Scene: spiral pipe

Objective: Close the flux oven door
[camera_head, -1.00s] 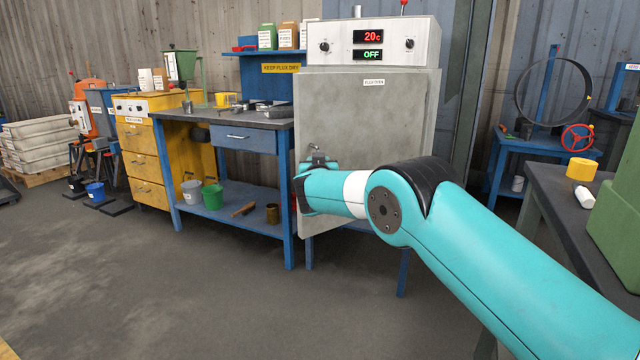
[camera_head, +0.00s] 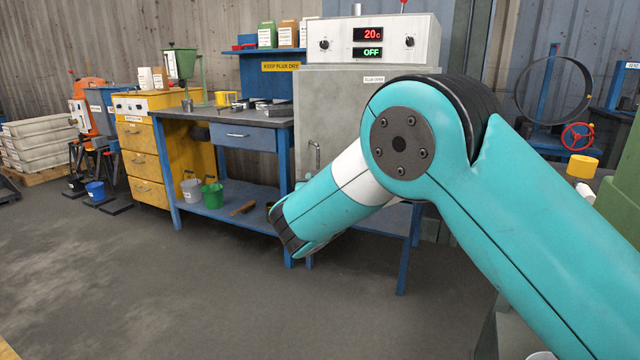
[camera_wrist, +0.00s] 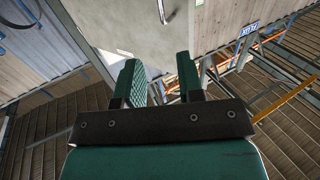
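The grey flux oven door (camera_head: 325,105) is the front of the oven, under its white control panel. It looks flush or nearly flush with the oven body; my arm hides its lower right part, so I cannot tell whether it is fully shut. Its handle (camera_head: 317,157) is an upright metal bar near the left edge. In the wrist view the pale door (camera_wrist: 130,18) and its handle (camera_wrist: 164,10) are at the top. My gripper (camera_wrist: 160,73) is open and empty, with its two green fingers apart, below the handle and not touching it. The fingertips are hidden in the head view.
The control panel (camera_head: 380,40) reads 20c and OFF. A blue workbench (camera_head: 240,120) stands left of the oven, with a green bucket (camera_head: 212,195) on its lower shelf. A green block (camera_head: 620,180) is at the right. The floor in front is clear.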

